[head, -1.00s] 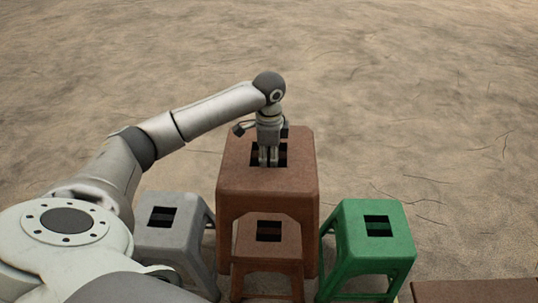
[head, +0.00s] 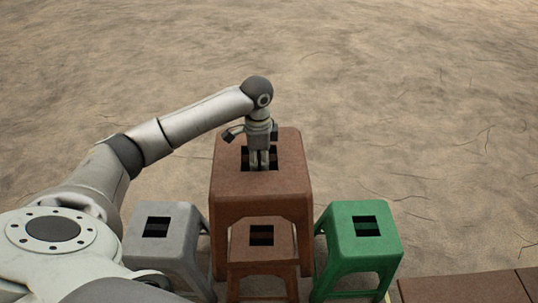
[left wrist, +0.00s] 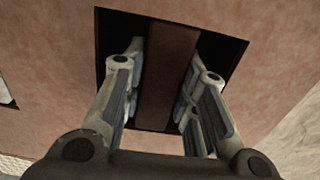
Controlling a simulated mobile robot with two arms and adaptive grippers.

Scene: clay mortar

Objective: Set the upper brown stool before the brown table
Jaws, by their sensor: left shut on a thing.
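The upper brown stool (head: 285,172) stands upright in the middle of the head view, with a dark square opening in its seat. My left gripper (head: 259,168) points down into that opening. In the left wrist view its fingers (left wrist: 163,105) lie on both sides of the brown bar (left wrist: 172,65) across the opening, shut on it. A lower brown stool (head: 261,256) shows in front of and below the upper one. I cannot tell whether the upper stool's legs touch the ground. A brown surface (head: 465,290), perhaps the table, is cut off at the bottom right.
A grey stool (head: 178,250) stands to the left and a green stool (head: 338,232) to the right of the brown stools, both close by. Bare cracked ground (head: 420,120) lies open behind and to the right.

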